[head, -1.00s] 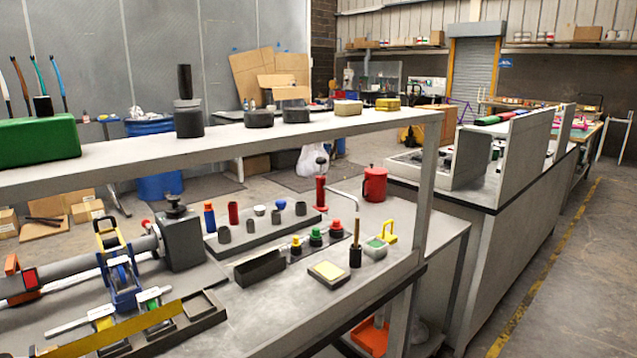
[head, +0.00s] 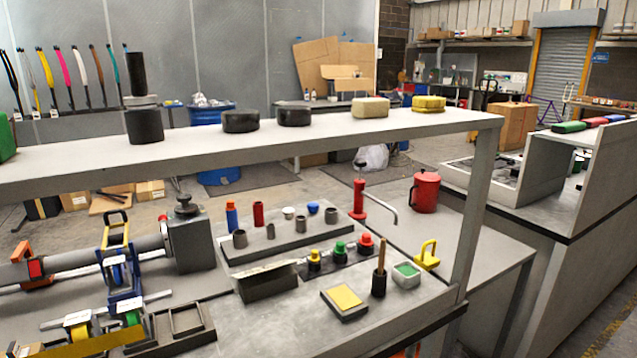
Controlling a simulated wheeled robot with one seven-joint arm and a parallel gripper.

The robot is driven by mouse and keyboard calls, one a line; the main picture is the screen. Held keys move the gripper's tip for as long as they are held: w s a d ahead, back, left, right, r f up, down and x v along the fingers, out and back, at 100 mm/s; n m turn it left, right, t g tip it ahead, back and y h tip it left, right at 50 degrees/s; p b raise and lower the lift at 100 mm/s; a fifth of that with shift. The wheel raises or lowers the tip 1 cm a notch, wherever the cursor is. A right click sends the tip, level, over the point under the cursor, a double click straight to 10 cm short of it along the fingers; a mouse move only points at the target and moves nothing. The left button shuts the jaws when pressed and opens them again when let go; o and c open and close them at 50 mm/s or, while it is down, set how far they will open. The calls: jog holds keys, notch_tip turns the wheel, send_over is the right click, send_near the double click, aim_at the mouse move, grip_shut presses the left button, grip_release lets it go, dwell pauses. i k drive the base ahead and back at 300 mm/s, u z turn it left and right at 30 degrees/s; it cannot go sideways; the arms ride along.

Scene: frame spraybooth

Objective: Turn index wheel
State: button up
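My gripper is not in view. No part is plainly marked as an index wheel, and I cannot tell which one it is. On the bench at left, a grey block (head: 195,240) with a dark round knob (head: 185,205) on top stands at the end of a horizontal grey tube (head: 80,262). A blue clamp-like fixture (head: 121,270) stands upright in front of the tube. Below it sit a yellow roll (head: 78,330) and a green roll (head: 133,318) on a bar. The shelf post hides part of the bench's right end.
A raised shelf (head: 330,135) with dark round blocks and a yellow block (head: 428,103) runs above the bench. Floor at right (head: 590,335) is clear.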

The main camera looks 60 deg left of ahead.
aim_at(186, 208)
jog(key=i, duration=0.8)
jog(key=u, duration=1.75)
